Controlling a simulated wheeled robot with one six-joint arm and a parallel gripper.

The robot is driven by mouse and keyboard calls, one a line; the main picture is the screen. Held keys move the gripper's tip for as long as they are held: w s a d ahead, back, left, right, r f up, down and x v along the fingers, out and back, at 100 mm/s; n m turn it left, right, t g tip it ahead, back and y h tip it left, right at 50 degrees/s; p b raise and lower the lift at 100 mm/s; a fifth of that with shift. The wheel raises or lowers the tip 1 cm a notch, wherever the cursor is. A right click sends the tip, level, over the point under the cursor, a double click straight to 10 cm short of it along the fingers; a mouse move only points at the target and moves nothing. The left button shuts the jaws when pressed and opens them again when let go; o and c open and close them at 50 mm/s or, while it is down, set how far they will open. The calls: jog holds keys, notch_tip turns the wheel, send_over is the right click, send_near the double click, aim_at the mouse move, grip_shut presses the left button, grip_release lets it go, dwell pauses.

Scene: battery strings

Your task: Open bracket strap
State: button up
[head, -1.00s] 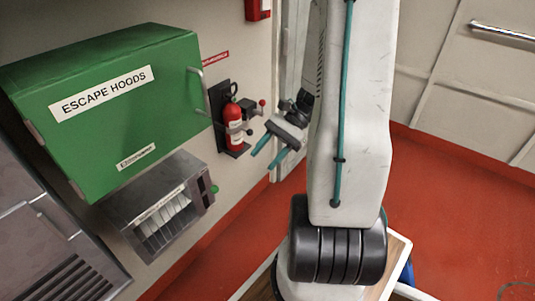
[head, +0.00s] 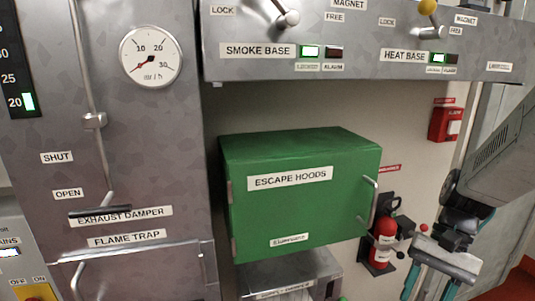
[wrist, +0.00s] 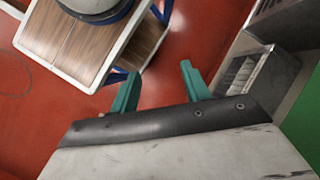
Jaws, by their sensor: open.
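The red fire extinguisher (head: 383,240) stands upright in a dark wall bracket (head: 379,268) at the right of the head view. A strap with a grey clamp piece (head: 404,226) and a red knob crosses beside its upper body. The strap looks closed around the extinguisher, but it is small. My gripper (head: 428,290) is open and empty, to the right of and below the strap, its teal fingers pointing down. It does not touch the bracket. The wrist view shows my gripper (wrist: 158,75) over the red floor, with no extinguisher visible.
A green escape hoods box (head: 300,215) with a side handle hangs left of the extinguisher. A grey dispenser (head: 290,272) sits under it. A red alarm box (head: 445,124) is on the wall. The wrist view shows a wood-topped cart (wrist: 75,40).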

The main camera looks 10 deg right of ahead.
jog(key=s+a+r+n+t+h, duration=0.1)
jog(key=a+r+n, duration=0.1)
jog(key=a+r, duration=0.1)
jog(key=s+a+r+n+t+h, duration=0.1)
jog(key=a+r+n+h, duration=0.1)
jog(key=a+r+n, duration=0.1)
jog(key=s+a+r+n+t+h, duration=0.1)
jog(key=a+r+n+t+h, duration=0.1)
jog(key=a+r+n, duration=0.1)
jog(key=shift+s+a+r, duration=0.2)
jog(key=shift+r, duration=0.2)
jog(key=shift+s+a+r, duration=0.2)
jog(key=shift+r, duration=0.15)
jog(key=shift+c, duration=0.4)
jog(key=shift+a+n, duration=0.2)
jog(key=shift+n, duration=0.1)
grip_shut()
jog(key=shift+s, duration=0.1)
